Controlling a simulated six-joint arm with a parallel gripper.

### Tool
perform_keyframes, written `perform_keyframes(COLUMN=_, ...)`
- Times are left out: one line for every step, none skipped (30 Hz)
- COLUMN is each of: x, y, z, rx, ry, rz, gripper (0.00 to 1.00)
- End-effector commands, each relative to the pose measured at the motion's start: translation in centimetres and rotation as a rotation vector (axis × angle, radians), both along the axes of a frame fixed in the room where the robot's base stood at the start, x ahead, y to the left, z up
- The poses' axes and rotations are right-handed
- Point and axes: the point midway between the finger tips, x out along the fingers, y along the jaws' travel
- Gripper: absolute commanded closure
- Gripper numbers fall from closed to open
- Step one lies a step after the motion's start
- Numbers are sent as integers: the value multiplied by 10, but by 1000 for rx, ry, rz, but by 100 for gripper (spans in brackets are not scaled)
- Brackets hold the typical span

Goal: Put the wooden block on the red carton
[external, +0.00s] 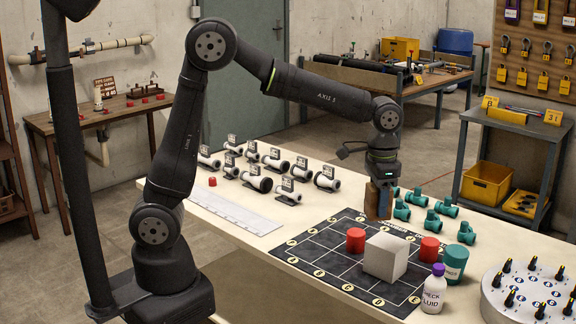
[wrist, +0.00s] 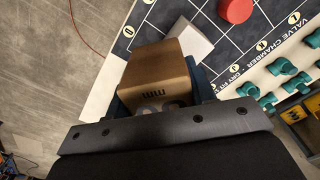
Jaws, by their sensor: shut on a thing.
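The wooden block (external: 376,203) is held in my gripper (external: 381,187), above the dark gridded mat (external: 310,240). In the wrist view, the block (wrist: 156,72) fills the space between the jaws, with small dark marks on its near face. A plain pale grey-white box (external: 385,257) stands on the mat, below and nearer the camera than the held block. In the wrist view this box (wrist: 196,42) is partly hidden behind the block. I see no red carton; the red things on the mat are small round cylinders.
One red cylinder (external: 355,240) stands left of the box and another (external: 430,249) right of it. A teal cup (external: 460,260) and a white bottle with a purple cap (external: 434,290) stand at the right. Teal fittings (external: 402,210) and white pipe pieces (external: 257,183) line the back.

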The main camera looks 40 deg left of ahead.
Motion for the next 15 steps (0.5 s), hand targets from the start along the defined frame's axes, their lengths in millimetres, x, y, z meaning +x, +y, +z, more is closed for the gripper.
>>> perform_keyframes(x=-10, y=-13, z=2, rx=0, ry=0, rz=-27, gripper=76)
perform_keyframes(x=-15, y=-19, z=4, rx=0, ry=0, rz=-39, gripper=76)
perform_keyframes(x=-21, y=-26, z=5, rx=-1, ry=-1, rz=-53, gripper=76)
perform_keyframes(x=-25, y=-31, z=6, rx=-1, ry=-1, rz=-62, gripper=76)
perform_keyframes(x=-28, y=-35, z=7, rx=-1, ry=-1, rz=-70, gripper=76)
perform_keyframes(x=-32, y=-39, z=8, rx=-1, ry=-1, rz=-79, gripper=76)
perform_keyframes(x=-34, y=-42, z=9, rx=-1, ry=-1, rz=-84, gripper=76)
perform_keyframes(x=-36, y=-43, z=9, rx=-1, ry=-1, rz=-88, gripper=76)
perform_keyframes(x=-36, y=-45, z=9, rx=0, ry=0, rz=-91, gripper=76)
perform_keyframes(x=-36, y=-45, z=8, rx=1, ry=1, rz=-92, gripper=76)
perform_keyframes(x=-33, y=-44, z=6, rx=1, ry=1, rz=-93, gripper=76)
perform_keyframes(x=-29, y=-43, z=3, rx=1, ry=1, rz=-92, gripper=76)
perform_keyframes(x=-25, y=-41, z=0, rx=1, ry=2, rz=-92, gripper=76)
perform_keyframes(x=-19, y=-38, z=-4, rx=2, ry=2, rz=-92, gripper=76)
perform_keyframes(x=-10, y=-34, z=-10, rx=3, ry=3, rz=-90, gripper=76)
